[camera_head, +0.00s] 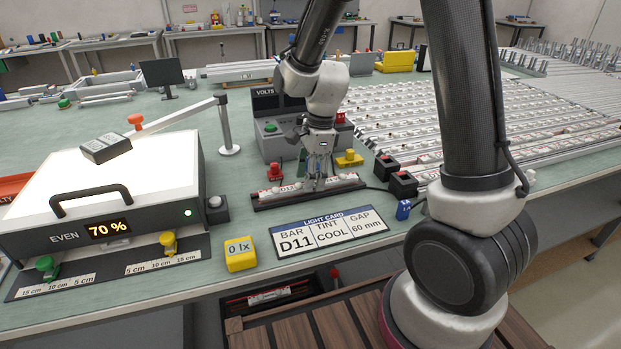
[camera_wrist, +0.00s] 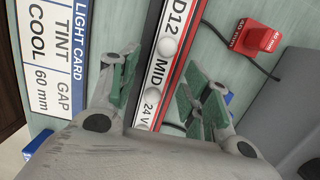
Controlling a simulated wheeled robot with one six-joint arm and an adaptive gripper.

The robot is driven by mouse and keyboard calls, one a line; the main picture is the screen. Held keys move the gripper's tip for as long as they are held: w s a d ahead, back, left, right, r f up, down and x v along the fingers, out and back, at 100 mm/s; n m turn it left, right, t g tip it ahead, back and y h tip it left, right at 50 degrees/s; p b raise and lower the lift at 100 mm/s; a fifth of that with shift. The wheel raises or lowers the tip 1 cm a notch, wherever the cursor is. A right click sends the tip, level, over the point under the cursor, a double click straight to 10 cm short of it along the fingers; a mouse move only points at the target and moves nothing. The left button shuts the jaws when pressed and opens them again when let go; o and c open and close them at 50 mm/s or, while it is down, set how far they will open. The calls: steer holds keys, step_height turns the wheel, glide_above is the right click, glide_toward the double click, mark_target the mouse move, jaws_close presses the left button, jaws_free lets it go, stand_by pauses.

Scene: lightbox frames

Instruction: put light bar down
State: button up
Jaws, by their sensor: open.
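A light bar (camera_head: 344,181) lies on a dark holder (camera_head: 268,203) near the front of the bench. In the wrist view the bar (camera_wrist: 155,75) is white with round lenses, a red edge and the marks "D12", "MID" and "24 V". My gripper (camera_head: 319,174) points down over the bar. In the wrist view its green-padded fingers (camera_wrist: 160,92) stand apart on either side of the bar, with gaps showing on both sides. The light card (camera_head: 322,232) in front reads bar D11, tint COOL, gap 60 mm.
A yellow "0 lx" block (camera_head: 240,254) sits beside the card. A red block (camera_wrist: 257,38), the VOLTS unit (camera_head: 272,130) and black boxes (camera_head: 403,184) stand near the bar. Rows of bars fill the right.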

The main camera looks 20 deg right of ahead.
step_height(320, 180, up, 11)
steer(key=d, duration=0.2)
steer(key=s+d+r+n+t, duration=0.1)
steer(key=s+d+r+n, duration=0.2)
steer(key=s+n, duration=0.3)
steer(key=s+d+r+n+t+h, duration=0.1)
steer(key=s+d+r+n, duration=0.2)
steer(key=s+d+n, duration=0.2)
steer(key=s+d+r+n+t, duration=0.2)
steer(key=s+d+r+n, duration=0.1)
steer(key=s+n, duration=0.4)
steer(key=shift+s+d+r+h, duration=0.15)
steer(key=shift+s+d+h, duration=0.25)
steer(key=shift+s+d, duration=0.55)
